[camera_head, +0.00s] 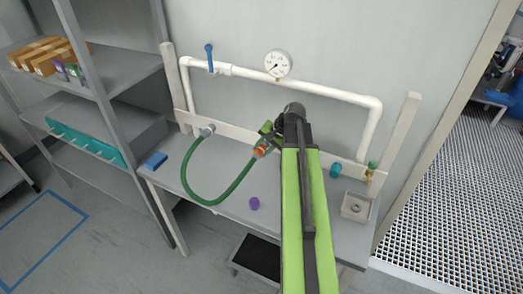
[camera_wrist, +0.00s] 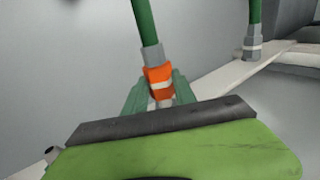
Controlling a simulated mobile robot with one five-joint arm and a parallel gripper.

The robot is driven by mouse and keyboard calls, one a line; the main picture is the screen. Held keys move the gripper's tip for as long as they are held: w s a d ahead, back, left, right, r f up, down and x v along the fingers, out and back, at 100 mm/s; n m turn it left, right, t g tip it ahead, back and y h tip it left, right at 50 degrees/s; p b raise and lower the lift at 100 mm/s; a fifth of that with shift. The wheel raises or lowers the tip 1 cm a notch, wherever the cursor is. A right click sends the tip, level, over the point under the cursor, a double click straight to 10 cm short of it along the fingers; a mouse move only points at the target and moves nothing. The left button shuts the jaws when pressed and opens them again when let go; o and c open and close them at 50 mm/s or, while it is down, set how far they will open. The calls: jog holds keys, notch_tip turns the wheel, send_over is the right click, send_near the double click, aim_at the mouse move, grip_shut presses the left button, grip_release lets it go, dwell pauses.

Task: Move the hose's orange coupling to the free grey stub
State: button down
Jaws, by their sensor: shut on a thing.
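The green hose (camera_head: 235,193) hangs in a loop in front of the pale board. Its left end sits on a grey fitting (camera_head: 208,130) on the board, which also shows at the upper right of the wrist view (camera_wrist: 253,47). Its other end carries the orange coupling (camera_head: 260,150), seen in the wrist view (camera_wrist: 158,76) between my green fingers. My gripper (camera_wrist: 160,95) is shut on this coupling, in front of the board. A small grey stub end (camera_wrist: 52,153) shows at the lower left of the wrist view. My arm hides part of the board in the head view.
A teal cap (camera_head: 336,170) and a brass valve (camera_head: 370,173) are on the board's right part. A grey tray (camera_head: 347,213), a purple cup (camera_head: 254,203) and a blue block (camera_head: 155,160) lie on the bench. White pipe with a gauge (camera_head: 278,64) runs above.

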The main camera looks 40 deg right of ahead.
jog(key=shift+w+d, duration=0.4)
jog(key=shift+d, duration=0.35)
jog(key=c, duration=0.9)
grip_release()
jog(key=p+v, duration=1.5)
jog(key=v, duration=0.2)
jog(key=shift+s+r, duration=0.1)
jog(key=shift+r, duration=0.05)
